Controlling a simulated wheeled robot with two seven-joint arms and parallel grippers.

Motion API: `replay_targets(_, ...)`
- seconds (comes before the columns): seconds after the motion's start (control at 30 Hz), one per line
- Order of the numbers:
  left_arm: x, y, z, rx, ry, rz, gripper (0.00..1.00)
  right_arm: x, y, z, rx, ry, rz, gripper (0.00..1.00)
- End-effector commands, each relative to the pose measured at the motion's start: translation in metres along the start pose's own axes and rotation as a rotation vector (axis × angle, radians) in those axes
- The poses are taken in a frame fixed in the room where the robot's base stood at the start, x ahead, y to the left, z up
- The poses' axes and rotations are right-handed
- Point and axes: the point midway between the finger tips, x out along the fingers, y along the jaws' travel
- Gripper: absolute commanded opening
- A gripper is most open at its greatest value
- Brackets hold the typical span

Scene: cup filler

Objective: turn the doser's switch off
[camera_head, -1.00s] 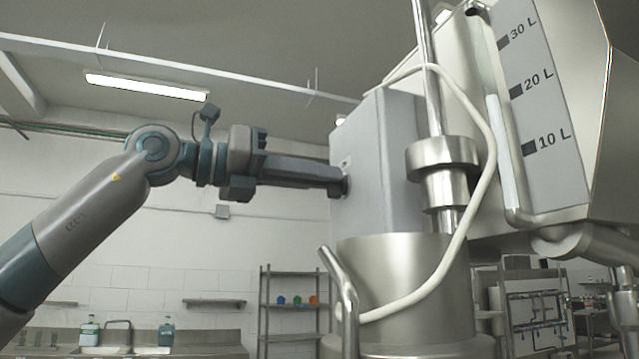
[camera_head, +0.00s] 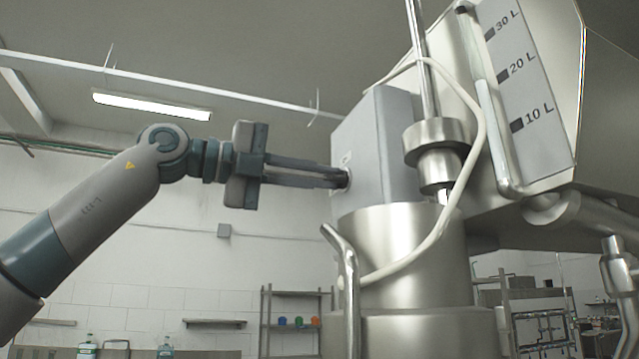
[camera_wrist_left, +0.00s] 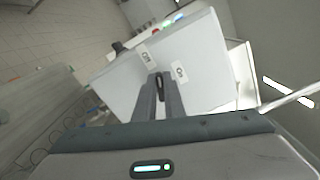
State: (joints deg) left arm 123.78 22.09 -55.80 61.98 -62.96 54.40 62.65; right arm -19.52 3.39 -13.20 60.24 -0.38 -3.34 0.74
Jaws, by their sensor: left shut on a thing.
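The doser is a large steel machine with a grey control box (camera_head: 385,150) on its left side. Its dark switch (camera_wrist_left: 158,88) sits on the box face, with small white labels beside it; the one to the right seems to read "On". My left gripper (camera_head: 338,178) reaches in from the left, its fingertips at the switch. In the left wrist view the two fingers (camera_wrist_left: 159,98) lie on either side of the dark knob, shut on it. In the head view the fingertips mostly hide the switch. My right gripper is not in view.
A steel hopper with a litre scale (camera_head: 520,90) rises at the right. A steel cylinder (camera_head: 405,255), a pale hose (camera_head: 476,160) and a bent pipe (camera_head: 350,285) stand below and beside the box. A shelf (camera_head: 290,295) is behind. The space left of the box is open.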

Motion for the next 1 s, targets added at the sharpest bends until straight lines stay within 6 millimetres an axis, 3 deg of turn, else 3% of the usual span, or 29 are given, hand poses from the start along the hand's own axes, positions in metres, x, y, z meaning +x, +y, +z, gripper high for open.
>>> replay_targets(0.13, -0.001, 0.003, 0.000, -0.126, -0.002, -0.001, 0.00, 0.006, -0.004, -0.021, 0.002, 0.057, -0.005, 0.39)
replay_targets(0.5, 0.000, 0.004, -0.001, -0.335, -0.001, -0.001, 0.00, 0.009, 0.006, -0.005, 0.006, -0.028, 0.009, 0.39)
replay_targets(1.0, 0.000, 0.004, 0.000, -0.373, -0.001, 0.000, 0.00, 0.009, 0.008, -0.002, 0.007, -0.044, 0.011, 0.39)
